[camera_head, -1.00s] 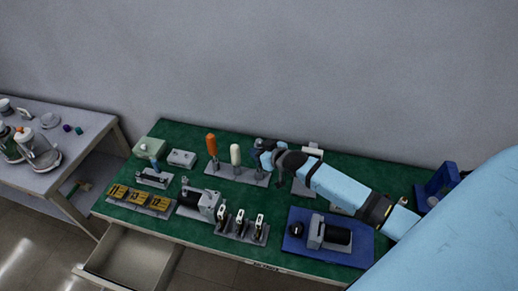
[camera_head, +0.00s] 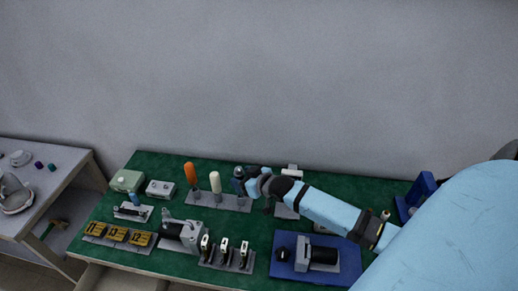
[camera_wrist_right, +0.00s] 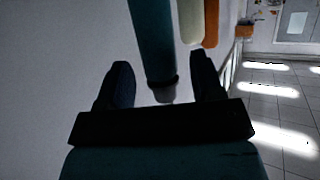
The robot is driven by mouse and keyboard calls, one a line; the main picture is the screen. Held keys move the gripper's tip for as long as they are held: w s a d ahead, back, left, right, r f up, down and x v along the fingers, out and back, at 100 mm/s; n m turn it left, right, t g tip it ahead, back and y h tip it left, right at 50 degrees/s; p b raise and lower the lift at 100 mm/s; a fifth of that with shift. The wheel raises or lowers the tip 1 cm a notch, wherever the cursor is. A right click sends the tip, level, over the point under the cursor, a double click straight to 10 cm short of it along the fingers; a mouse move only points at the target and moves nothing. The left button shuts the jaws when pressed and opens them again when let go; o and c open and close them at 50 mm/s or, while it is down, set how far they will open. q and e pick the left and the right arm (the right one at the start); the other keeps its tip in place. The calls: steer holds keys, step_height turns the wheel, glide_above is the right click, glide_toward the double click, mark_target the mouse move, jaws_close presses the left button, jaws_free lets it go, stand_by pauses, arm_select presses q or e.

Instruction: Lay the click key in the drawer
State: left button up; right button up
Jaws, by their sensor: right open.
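The click key seems to be the dark teal-handled tool (camera_head: 238,173) upright in the grey rack (camera_head: 224,203) at the back of the green bench. In the right wrist view its handle (camera_wrist_right: 152,40) reaches down between the fingers. My right gripper (camera_head: 247,184) is open around or just beside this handle; contact cannot be told. It also shows in the right wrist view (camera_wrist_right: 160,75). The drawer (camera_head: 125,284) is under the bench at the front left, pulled open and mostly cut off by the picture's lower edge. My left gripper is not in view.
Orange (camera_head: 190,174) and white (camera_head: 215,182) handles stand left of the teal one. In front are a grey pump (camera_head: 184,234), a holder with upright pieces (camera_head: 225,254), yellow numbered blocks (camera_head: 118,234) and a blue tray (camera_head: 345,265). A side table (camera_head: 60,180) stands left.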

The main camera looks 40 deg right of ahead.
steer(key=b+v, duration=0.1)
steer(key=v, duration=1)
steer(key=shift+s+r, duration=0.25)
steer(key=shift+s, duration=0.1)
steer(key=s+a+g+h, duration=0.1)
steer(key=s+a+g, duration=0.45)
steer(key=s, duration=0.45)
steer(key=s+a+g+h, duration=0.1)
steer(key=s+a+g, duration=0.3)
steer(key=s+a, duration=0.5)
steer(key=w+a+f+t+y, duration=0.1)
steer(key=w+a+f+t, duration=0.1)
steer(key=f, duration=0.4)
steer(key=w+a+f+n+t+y+p, duration=0.1)
steer(key=w+a+f+t, duration=0.1)
steer(key=f+t, duration=0.3)
steer(key=shift+w+a+f+y, duration=0.2)
steer(key=shift+a+f+y, duration=0.15)
steer(key=shift+f, duration=0.4)
